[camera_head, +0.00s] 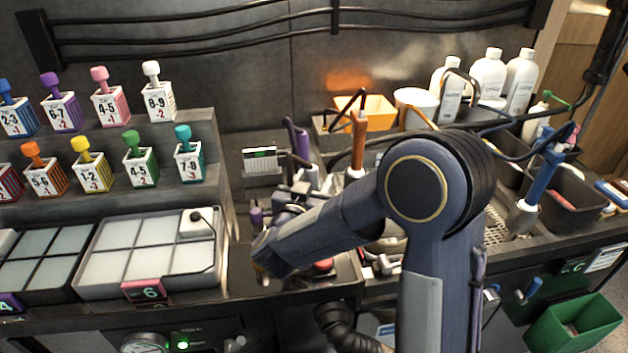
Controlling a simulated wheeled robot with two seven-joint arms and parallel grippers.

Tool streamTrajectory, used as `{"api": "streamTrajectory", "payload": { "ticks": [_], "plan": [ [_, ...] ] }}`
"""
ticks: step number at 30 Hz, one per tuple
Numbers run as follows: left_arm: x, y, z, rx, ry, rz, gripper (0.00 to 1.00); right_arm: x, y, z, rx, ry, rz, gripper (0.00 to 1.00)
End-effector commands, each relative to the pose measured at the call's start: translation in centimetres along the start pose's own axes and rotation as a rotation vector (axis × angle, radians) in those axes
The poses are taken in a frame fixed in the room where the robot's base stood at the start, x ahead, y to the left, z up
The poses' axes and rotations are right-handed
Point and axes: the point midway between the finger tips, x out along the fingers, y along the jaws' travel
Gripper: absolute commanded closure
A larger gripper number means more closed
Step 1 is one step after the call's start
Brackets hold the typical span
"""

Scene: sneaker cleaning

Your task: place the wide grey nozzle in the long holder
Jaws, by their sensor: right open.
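My right arm comes up from the bottom and bends left across the bench. Its gripper (287,207) is at the arm's far end, over the bench right of the gridded tray, and it is open. The arm hides much of the bench below and behind it. I cannot make out the wide grey nozzle for certain; several grey metal parts (384,262) lie partly covered right of my forearm. I cannot tell which fixture is the long holder. My left gripper is not in view.
A gridded tray (112,292) labelled 6 lies left of the gripper. Numbered bottles with coloured caps stand on steps at the left. Upright tools, including an orange-handled one (358,136), stand behind my arm. White bottles (488,75) stand at the back right. A green bin (570,335) is low right.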

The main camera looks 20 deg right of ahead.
Motion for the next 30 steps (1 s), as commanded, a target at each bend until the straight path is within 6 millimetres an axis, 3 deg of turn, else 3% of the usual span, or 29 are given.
{"api": "streamTrajectory", "payload": {
  "ticks": [9,16,23,26,30],
  "plan": [
    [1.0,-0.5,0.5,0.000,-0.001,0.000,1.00,-6.8,-0.1,0.2,-0.001,0.000,-0.008,0.50],
    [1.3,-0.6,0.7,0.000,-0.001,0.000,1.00,-10.3,-0.1,0.1,-0.002,0.001,-0.005,0.50],
    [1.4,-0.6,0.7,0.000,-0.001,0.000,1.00,-11.2,0.0,0.1,0.005,-0.004,-0.008,0.50],
    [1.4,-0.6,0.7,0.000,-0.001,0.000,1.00,-10.4,-0.3,0.0,0.057,-0.041,-0.060,0.50],
    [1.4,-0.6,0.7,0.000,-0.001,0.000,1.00,-8.7,-1.4,-0.7,0.225,-0.162,-0.264,0.50]
  ]
}}
